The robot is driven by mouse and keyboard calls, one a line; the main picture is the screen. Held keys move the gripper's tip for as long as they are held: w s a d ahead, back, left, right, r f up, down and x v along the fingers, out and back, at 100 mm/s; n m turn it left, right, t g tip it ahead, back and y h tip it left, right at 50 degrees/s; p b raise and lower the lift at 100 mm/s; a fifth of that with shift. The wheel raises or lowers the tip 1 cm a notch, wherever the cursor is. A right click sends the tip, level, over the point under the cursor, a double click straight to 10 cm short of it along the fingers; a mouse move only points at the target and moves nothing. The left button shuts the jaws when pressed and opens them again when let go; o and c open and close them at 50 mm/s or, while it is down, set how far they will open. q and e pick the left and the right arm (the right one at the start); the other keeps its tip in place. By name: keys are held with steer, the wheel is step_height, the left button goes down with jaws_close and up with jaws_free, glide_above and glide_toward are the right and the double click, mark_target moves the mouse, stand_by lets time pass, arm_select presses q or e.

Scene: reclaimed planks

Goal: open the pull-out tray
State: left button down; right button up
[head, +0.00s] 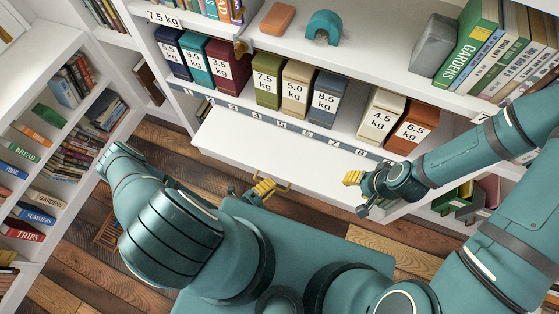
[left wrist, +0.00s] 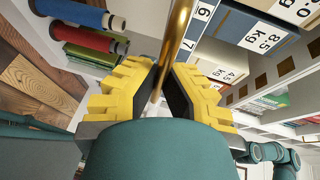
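The white pull-out tray (head: 262,143) sticks out from the shelf unit below the numbered strip, and its visible top is bare. A brass bar handle (head: 284,184) is on its front edge; it also crosses the left wrist view (left wrist: 178,35). My left gripper (head: 262,188) is at this handle. In the left wrist view its yellow fingers (left wrist: 163,82) are closed in on both sides of the bar. My right gripper (head: 353,178) is near the tray's right front corner, apart from the handle; its finger opening is too small to tell.
Weight-labelled boxes (head: 267,88) stand on the shelf above the tray. An orange block (head: 277,19) and a teal arch (head: 323,27) are on the upper shelf. A bookcase (head: 40,150) stands at left. Wooden floor shows between it and the tray.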

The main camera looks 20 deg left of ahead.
arm_select(q)
steer(key=s, duration=1)
steer(key=shift+b, duration=0.35)
steer(key=shift+a, duration=0.1)
steer(key=c, duration=1.1)
jaws_free()
steer(key=shift+o, duration=0.2)
steer(key=v, duration=1.2)
steer(key=shift+r, duration=0.1)
